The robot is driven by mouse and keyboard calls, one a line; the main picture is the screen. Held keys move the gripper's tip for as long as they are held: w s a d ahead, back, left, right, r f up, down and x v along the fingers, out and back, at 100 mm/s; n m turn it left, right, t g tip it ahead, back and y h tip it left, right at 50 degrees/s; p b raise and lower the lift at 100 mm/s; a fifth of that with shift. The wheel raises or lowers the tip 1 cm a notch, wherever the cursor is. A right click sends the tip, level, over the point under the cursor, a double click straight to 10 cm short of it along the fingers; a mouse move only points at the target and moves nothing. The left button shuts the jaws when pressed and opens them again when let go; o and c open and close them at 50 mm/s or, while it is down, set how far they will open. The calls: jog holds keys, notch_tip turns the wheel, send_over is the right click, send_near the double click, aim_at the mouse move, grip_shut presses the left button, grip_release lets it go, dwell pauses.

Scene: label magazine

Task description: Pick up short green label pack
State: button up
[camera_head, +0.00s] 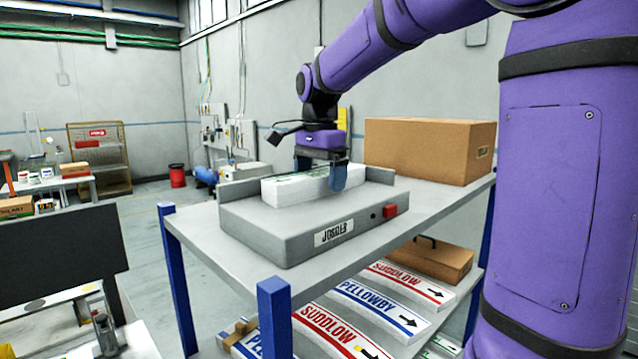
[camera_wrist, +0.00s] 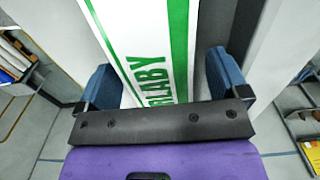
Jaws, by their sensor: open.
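The green label pack (camera_head: 290,187) is a white block with green print, lying flat in the grey label magazine (camera_head: 265,232) on the top shelf. In the wrist view the pack (camera_wrist: 150,45) shows green stripes and the letters "RLABY"; part of the word is hidden by my gripper. My gripper (camera_head: 335,172) is over the right part of the pack, pointing down. In the wrist view its two blue fingers (camera_wrist: 163,82) stand open on either side of the pack, with gaps visible. I cannot tell how far down they reach.
A large cardboard box (camera_head: 430,150) stands behind and right of the magazine. The magazine has a red button (camera_head: 390,211) at its front. The lower shelf holds SUDDLOW (camera_head: 335,330) and PELLOWBY (camera_head: 380,308) label packs and a brown box (camera_head: 430,260). Blue posts (camera_head: 275,315) edge the shelf.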

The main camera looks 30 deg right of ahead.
jog(key=c, duration=1.3)
jog(key=shift+o, duration=0.2)
jog(key=shift+r, duration=0.1)
